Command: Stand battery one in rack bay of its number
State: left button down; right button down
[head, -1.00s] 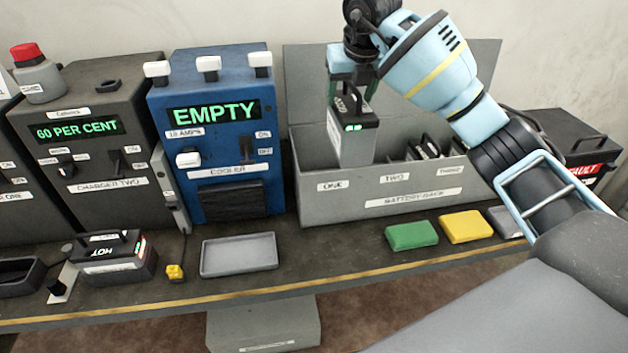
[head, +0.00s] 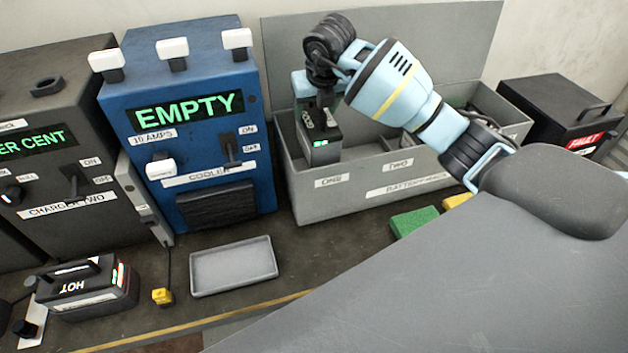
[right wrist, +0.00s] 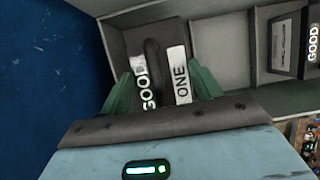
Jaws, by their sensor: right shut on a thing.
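Battery one (head: 319,139) is a dark grey block with a green light, standing upright in the left bay, labelled ONE, of the battery rack (head: 350,203). Its lower part is hidden behind the rack's front wall. In the right wrist view its top shows labels ONE and GOOD (right wrist: 181,80). My right gripper (head: 318,98) is above it, its green fingers (right wrist: 160,90) shut on the battery's top from both sides. I cannot tell whether the battery touches the bay floor. My left gripper does not show.
The blue cooler (head: 190,130), reading EMPTY, stands left of the rack. A battery marked HOT (head: 85,288) and an empty grey tray (head: 234,266) lie in front. A black FAULT box (head: 560,115) stands at right. Green (head: 412,221) and yellow pads lie before the rack.

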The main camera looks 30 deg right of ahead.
aim_at(323, 112)
jog(key=shift+w, duration=0.2)
jog(key=shift+f, duration=3.15)
jog(key=shift+f, duration=1.8)
jog(key=shift+c, duration=1.6)
grip_release()
jog(key=shift+s+f, duration=0.15)
jog(key=shift+f, duration=0.25)
jog(key=v, duration=1.2)
jog(key=shift+s, duration=0.1)
